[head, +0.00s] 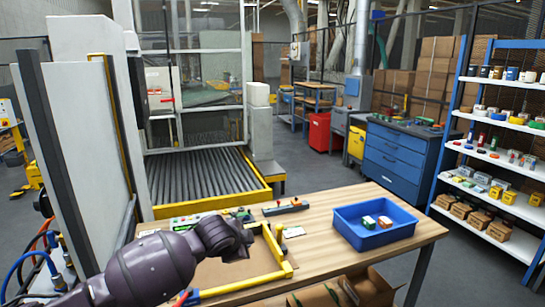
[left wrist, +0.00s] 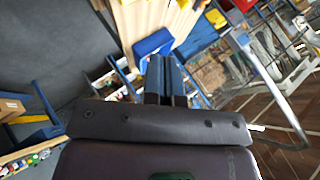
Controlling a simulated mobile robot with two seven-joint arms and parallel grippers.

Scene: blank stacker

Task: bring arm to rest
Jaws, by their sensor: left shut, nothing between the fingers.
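My left arm comes in from the lower left of the head view, and its dark wrist end hangs over the yellow-edged frame on the wooden table (head: 335,257). The fingers are hard to make out there. In the left wrist view my left gripper (left wrist: 166,80) shows two dark fingers side by side, shut and empty. My right gripper is in neither view.
A blue tray (head: 345,222) with a few small boxes stands on the table's right part. A yellow frame (head: 270,276) lies at the front. A roller conveyor (head: 205,175) is behind, and a blue shelf rack (head: 490,190) stands at right.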

